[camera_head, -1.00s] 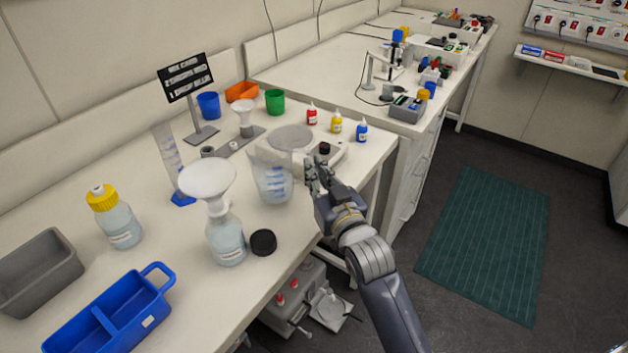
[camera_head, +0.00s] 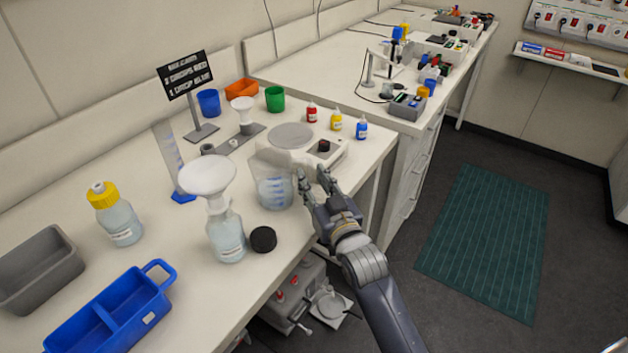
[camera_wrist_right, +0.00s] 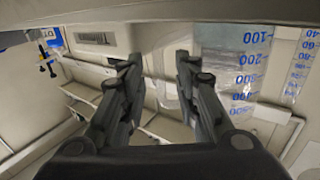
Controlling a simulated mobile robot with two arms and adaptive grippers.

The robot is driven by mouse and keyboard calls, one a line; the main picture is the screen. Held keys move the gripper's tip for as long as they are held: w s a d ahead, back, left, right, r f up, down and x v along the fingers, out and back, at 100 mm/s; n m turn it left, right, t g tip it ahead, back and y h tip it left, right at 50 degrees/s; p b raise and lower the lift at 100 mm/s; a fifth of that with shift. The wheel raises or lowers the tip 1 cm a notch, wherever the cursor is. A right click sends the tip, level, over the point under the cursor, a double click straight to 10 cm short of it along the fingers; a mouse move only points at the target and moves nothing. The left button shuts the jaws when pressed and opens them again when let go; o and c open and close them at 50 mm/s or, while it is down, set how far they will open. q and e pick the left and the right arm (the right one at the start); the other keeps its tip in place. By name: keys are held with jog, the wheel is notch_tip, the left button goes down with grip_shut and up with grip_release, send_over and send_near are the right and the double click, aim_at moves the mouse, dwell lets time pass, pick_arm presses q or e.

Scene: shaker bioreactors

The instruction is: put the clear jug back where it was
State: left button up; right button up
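The clear jug (camera_head: 273,187), with blue markings, stands upright on the bench in front of the balance. In the right wrist view its marked wall (camera_wrist_right: 232,65) fills the upper right. My right gripper (camera_head: 312,178) is just to the right of the jug, on its handle side. In the right wrist view its two fingers (camera_wrist_right: 158,75) are apart with a gap between them. A pale, see-through part shows in that gap, perhaps the handle; I cannot tell whether a finger touches it.
The balance (camera_head: 327,152) is right behind the jug. A bottle with a white funnel (camera_head: 226,240) and a black cap (camera_head: 263,240) stand to the left. A measuring cylinder (camera_head: 170,150) and small dropper bottles (camera_head: 336,122) are farther back. The bench's front edge is close.

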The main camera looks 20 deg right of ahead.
jog(key=shift+s+r, duration=0.1)
jog(key=shift+r, duration=0.05)
jog(key=s+b, duration=0.1)
jog(key=s, duration=1)
jog(key=shift+s+d, duration=0.4)
